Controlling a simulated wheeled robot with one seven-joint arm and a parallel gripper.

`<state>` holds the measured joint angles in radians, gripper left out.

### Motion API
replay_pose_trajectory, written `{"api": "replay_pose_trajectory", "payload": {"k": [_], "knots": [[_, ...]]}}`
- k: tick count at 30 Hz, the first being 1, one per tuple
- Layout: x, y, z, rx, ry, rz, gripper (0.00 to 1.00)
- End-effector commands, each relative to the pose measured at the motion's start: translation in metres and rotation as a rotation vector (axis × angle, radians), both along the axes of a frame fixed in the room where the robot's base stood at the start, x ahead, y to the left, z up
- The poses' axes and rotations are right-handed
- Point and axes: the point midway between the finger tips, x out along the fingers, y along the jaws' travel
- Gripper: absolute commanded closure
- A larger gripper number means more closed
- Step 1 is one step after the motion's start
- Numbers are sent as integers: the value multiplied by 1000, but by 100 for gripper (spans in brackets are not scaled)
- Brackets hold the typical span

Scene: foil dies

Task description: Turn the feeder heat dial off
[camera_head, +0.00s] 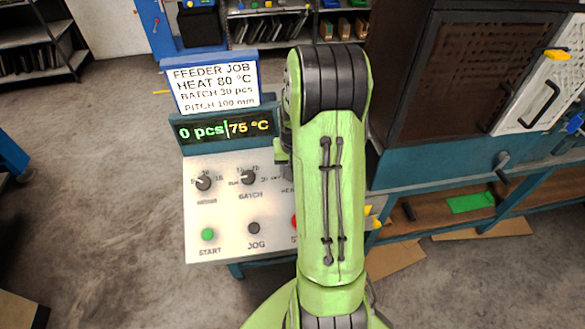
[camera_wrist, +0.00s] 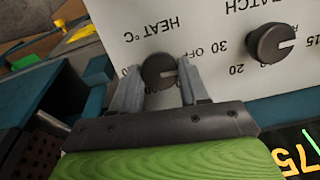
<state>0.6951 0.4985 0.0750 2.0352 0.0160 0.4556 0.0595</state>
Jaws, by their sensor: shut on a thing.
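The heat dial (camera_wrist: 159,71) is a dark round knob on the pale panel (camera_wrist: 205,42), under the upside-down label HEAT °C in the wrist view. My gripper (camera_wrist: 160,84) has one finger on each side of the dial and is shut on it. The printed OFF mark shows just right of the dial; other marks around it are partly covered by my fingers. In the head view my green arm hides the dial and my gripper. The display (camera_head: 226,128) reads 0 pcs and 75 °C.
The batch dial (camera_wrist: 270,44) stands close beside the heat dial. The pitch dial (camera_head: 204,183), green START button (camera_head: 208,234) and grey JOG button (camera_head: 254,228) sit on the panel. A job sign (camera_head: 215,84) reads HEAT 80 °C. A dark cabinet (camera_head: 425,75) stands right.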

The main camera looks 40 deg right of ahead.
Motion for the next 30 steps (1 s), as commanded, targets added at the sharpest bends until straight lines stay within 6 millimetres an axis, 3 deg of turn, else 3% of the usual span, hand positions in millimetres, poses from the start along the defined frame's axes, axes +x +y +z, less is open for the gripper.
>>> {"api": "replay_pose_trajectory", "payload": {"k": [9,24,25,29,30], "knots": [[1,0,0,-27,16,98,86],[0,0,0,-31,20,114,86],[0,0,0,-31,20,114,51],[0,0,0,-30,21,113,31],[0,0,0,-30,21,113,31]]}}
